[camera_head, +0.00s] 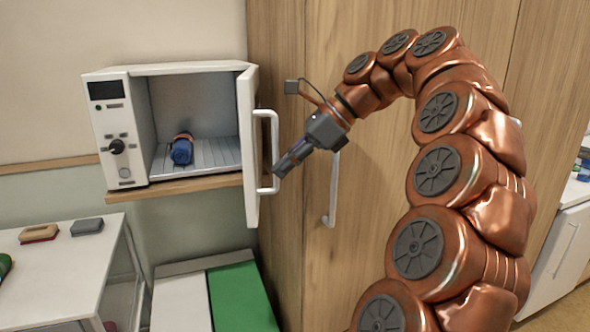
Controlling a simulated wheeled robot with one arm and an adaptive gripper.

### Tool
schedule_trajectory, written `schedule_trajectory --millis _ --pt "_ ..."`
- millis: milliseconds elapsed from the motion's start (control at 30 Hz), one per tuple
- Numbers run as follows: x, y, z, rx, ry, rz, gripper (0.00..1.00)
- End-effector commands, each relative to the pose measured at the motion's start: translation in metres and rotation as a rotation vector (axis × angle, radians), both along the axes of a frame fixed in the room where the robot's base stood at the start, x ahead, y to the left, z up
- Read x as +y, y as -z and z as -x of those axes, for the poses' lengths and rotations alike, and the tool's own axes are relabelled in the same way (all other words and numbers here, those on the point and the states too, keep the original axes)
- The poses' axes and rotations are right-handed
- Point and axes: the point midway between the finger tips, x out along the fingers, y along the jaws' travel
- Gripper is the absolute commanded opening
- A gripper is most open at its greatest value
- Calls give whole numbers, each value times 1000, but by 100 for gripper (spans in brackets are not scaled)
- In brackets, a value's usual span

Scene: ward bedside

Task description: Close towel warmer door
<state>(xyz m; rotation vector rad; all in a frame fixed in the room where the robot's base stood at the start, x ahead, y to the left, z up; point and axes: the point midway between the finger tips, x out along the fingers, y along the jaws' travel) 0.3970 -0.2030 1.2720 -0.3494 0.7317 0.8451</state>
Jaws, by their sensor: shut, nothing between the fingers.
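The towel warmer (119,135) is a white box on a wooden shelf, with a dark display and a black knob on its left panel. Its white door (248,150) stands open, hinged at the right and swung out toward me. The door's white handle (274,150) is on its right-facing side. A rolled blue towel (182,149) with an orange mark lies on the slatted floor inside. My gripper (279,174) is shut and empty, just right of the handle's lower part. I cannot tell whether it touches the handle.
A wooden cabinet (300,60) with a long handle (331,190) stands behind my arm. The wooden shelf (175,187) carries the warmer. A white table (60,270) with small items is at the lower left. A green and white bin lid (238,295) is below.

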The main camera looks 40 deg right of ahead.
Motion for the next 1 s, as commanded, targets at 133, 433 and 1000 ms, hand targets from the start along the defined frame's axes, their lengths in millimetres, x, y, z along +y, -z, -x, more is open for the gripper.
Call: schedule_trajectory --millis 133,433,1000 --pt "10 18 -7 1 -3 1 0" --pt "23 28 -17 2 -2 -1 0" --pt "24 29 -19 -1 11 0 0"
